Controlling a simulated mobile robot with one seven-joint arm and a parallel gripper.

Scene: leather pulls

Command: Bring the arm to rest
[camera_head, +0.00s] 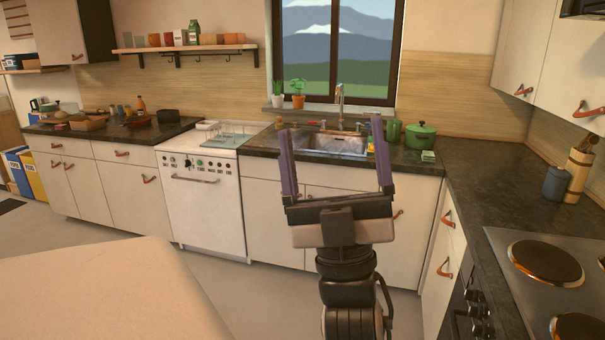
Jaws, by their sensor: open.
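My gripper (334,164) is raised in the middle of the view, its two purple-lined fingers spread wide apart and pointing up. Nothing is between the fingers. They overlap the sink (342,143) and the lower cabinets in the picture, and the gripper appears well in front of them. My arm runs down from it to the bottom edge of the view.
A pale table surface (100,292) fills the lower left. A stove (565,270) and dark counter (482,210) stand at right. A white dishwasher (200,200) and cabinets line the back. A green pot (420,136) stands right of the sink. Floor shows between.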

